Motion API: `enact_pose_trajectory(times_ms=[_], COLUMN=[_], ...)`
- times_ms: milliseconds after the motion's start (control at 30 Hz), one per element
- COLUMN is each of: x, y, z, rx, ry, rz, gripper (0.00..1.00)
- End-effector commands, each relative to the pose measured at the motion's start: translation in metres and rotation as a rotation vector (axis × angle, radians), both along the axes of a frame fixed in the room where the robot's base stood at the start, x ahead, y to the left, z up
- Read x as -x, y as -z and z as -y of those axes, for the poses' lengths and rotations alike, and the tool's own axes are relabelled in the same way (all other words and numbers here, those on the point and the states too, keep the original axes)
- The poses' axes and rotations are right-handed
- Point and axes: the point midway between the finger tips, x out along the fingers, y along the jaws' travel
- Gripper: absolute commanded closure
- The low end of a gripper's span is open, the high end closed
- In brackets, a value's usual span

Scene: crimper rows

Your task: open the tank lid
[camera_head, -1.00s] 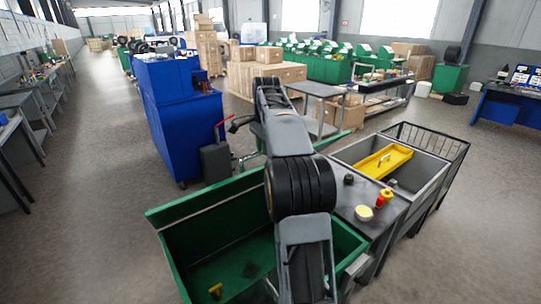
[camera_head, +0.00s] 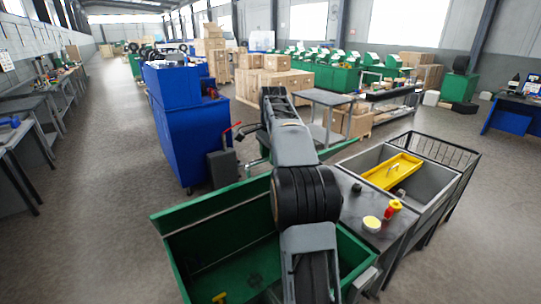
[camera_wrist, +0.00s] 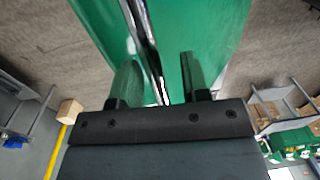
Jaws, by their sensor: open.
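The green tank (camera_head: 165,238) stands at the bottom of the head view, beside the dark worktop. Its dark inside shows, with a small yellow item (camera_head: 219,297) at the bottom of the picture. I cannot tell which panel is the lid. My arm crosses in front of the tank and hides part of it. In the wrist view my gripper (camera_wrist: 157,78) is open. Its two fingers stand apart, one on each side of a thin metallic edge (camera_wrist: 148,45) between green surfaces (camera_wrist: 215,35). I cannot tell whether they touch it.
A grey sink (camera_head: 437,180) with a yellow tray (camera_head: 392,170) and a wire rack is at right. A red-and-yellow bottle (camera_head: 393,207) and a yellow-topped tub (camera_head: 371,224) stand on the worktop. A blue cabinet (camera_head: 195,135) stands behind the tank. Floor at left is clear.

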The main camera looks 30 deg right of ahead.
Motion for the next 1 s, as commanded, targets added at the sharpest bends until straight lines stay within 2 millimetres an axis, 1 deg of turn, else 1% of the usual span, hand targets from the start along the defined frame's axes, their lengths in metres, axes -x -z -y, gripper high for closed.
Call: enact_pose_trajectory(times_ms=[167,267,500,700,1000], x=[0.0,0.0,0.003,0.003,0.005], y=[-0.008,-0.019,-0.053,-0.067,-0.075], z=[0.0,0.0,0.0,0.001,0.0], rx=[0.002,0.002,0.001,0.0,0.0], ry=[0.0,-0.001,-0.001,0.0,0.0], rz=[0.003,0.003,0.003,0.002,0.001], gripper=[0.58,0.58,0.58,0.58,0.58])
